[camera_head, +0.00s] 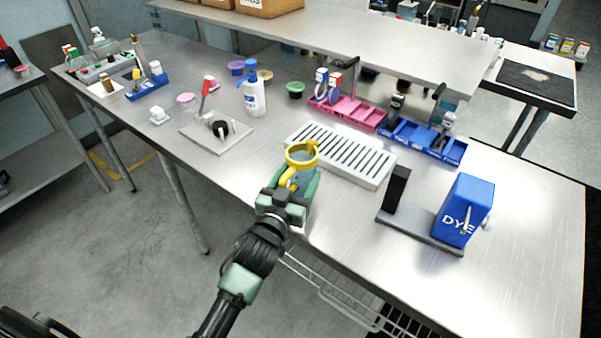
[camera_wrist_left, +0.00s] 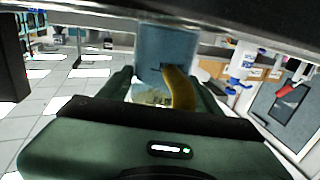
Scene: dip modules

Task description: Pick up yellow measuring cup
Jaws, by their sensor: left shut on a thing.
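The yellow measuring cup (camera_head: 301,155) is at the tip of my left gripper (camera_head: 295,183), over the front part of the steel table, near the left end of the slotted grey tray. My left gripper is shut on the cup's handle. In the left wrist view the yellow handle (camera_wrist_left: 180,88) runs between the two green fingers (camera_wrist_left: 165,85). The cup's bowl faces up in the head view. I cannot tell its exact height above the table. My right gripper does not show.
A slotted grey tray (camera_head: 341,153) lies just right of the cup. A blue DYE dispenser (camera_head: 466,207) stands farther right on its base. A white bottle with a blue cap (camera_head: 254,97) and a board with a black disc (camera_head: 217,133) are to the left. Pink (camera_head: 359,116) and blue (camera_head: 424,139) bins stand behind.

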